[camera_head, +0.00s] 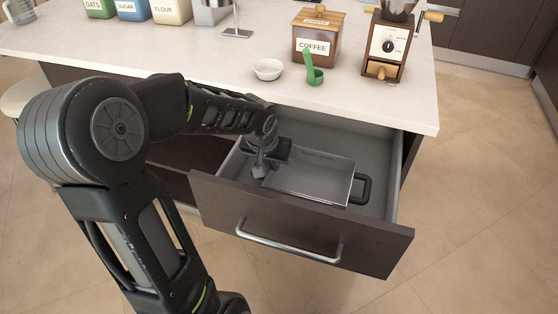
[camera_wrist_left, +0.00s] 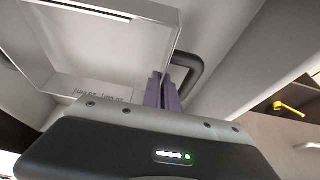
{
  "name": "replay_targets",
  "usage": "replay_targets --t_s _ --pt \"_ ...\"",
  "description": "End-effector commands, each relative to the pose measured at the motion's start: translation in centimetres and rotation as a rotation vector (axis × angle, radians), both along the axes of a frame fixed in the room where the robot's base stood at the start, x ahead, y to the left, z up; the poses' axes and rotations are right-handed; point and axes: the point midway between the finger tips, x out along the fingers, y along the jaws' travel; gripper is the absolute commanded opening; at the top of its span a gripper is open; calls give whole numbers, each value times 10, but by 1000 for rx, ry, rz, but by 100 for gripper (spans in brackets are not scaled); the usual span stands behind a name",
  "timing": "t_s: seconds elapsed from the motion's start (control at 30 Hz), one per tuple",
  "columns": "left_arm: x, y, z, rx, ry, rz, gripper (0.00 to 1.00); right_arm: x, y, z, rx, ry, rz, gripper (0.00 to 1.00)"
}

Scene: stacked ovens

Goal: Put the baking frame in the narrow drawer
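The baking frame (camera_head: 309,182) is a grey metal rectangle with a dark loop handle at its right end. It lies within the open drawer (camera_head: 300,229), close behind the drawer front; whether it rests on the drawer floor is not clear. My left gripper (camera_head: 262,168) reaches down into the drawer at the frame's left end. In the left wrist view its purple fingers (camera_wrist_left: 162,92) are close together at the wall of the frame (camera_wrist_left: 95,88), beside a dark loop handle (camera_wrist_left: 190,78). They look shut on the frame, though the contact is partly hidden. My right gripper is not in view.
The white countertop (camera_head: 170,65) overhangs the back of the drawer. On it stand a coffee box (camera_head: 316,45), a grinder (camera_head: 386,48), a small white bowl (camera_head: 267,69), a green scoop (camera_head: 313,72) and canisters (camera_head: 171,10). The floor right of the drawer is clear.

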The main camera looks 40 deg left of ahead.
Motion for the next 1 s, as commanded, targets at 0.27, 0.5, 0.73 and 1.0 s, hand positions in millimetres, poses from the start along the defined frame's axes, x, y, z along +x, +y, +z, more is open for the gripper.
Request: replay_targets --t_s 0.27,0.5,0.73,1.0 --pt "1 0 -9 0 -3 1 0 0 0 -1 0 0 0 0" --pt "7 2 -8 0 -2 0 0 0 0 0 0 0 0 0" --pt "41 13 -8 -1 -1 1 0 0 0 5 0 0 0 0" --pt "39 13 -21 0 -3 1 0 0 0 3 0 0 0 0"
